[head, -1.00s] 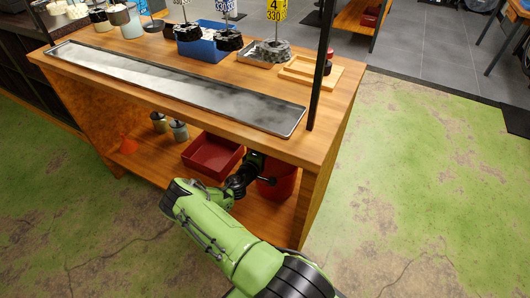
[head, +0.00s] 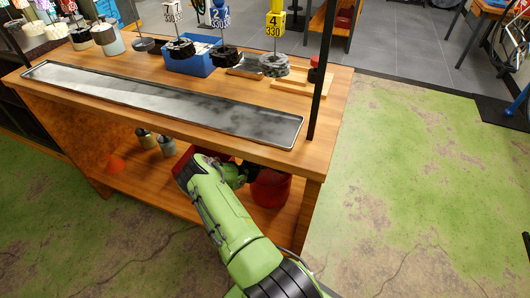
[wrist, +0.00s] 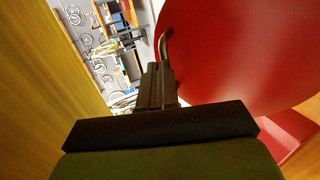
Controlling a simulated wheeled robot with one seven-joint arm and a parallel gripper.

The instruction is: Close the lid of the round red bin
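The round red bin (head: 271,188) stands on the lower shelf of the wooden bench, at its right end. My arm partly covers it, and the bench top hangs over it. In the wrist view a large round red surface (wrist: 240,50), which looks like the lid, fills the upper right and stands tilted. My gripper (wrist: 160,85) is beside its left edge, with its dark fingers together and nothing seen between them. A curved metal piece (wrist: 166,42) shows at the fingertips against the red edge; I cannot tell whether they touch. In the head view my gripper (head: 245,172) is left of the bin.
The wooden bench (head: 307,165) has a long metal tray (head: 160,103) on top, with weights and a blue box (head: 190,65) behind. A red tray (head: 190,155) is left of the bin, mostly hidden by my arm. Green floor (head: 420,190) lies open at right.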

